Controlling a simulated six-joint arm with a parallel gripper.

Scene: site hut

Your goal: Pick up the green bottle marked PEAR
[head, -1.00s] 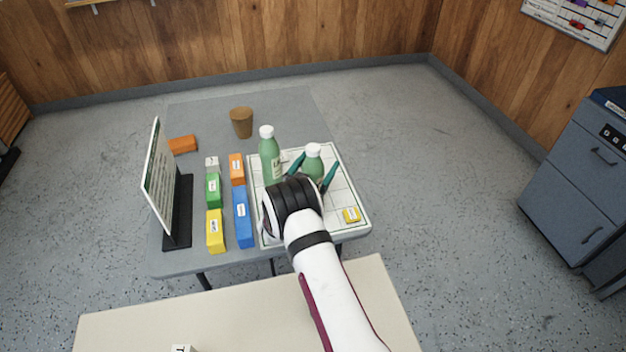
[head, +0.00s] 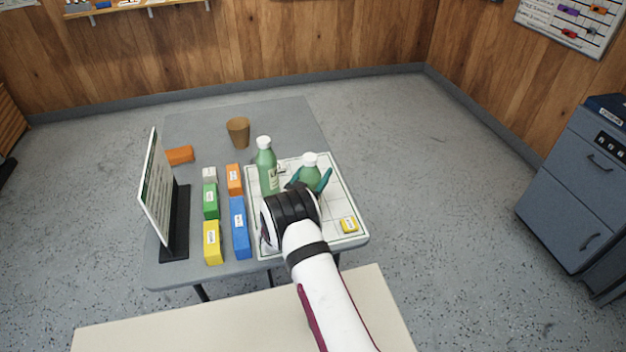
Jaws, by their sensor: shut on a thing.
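Two green bottles with white caps stand on the white gridded board (head: 345,205) on the grey table. The left bottle (head: 266,165) is taller, upright, with a pale label too small to read. The right bottle (head: 310,172) is between the teal fingers of my gripper (head: 311,180), which is shut on it. Its lower part is hidden by my gripper and wrist, so I cannot read a marking on it or tell whether it touches the board.
A small yellow block (head: 348,225) lies on the board's right side. Left of the board stand blue (head: 239,228), orange (head: 234,180), green (head: 210,202) and yellow (head: 212,243) blocks. A sign (head: 157,190) stands at the left edge, a brown cup (head: 238,132) at the back.

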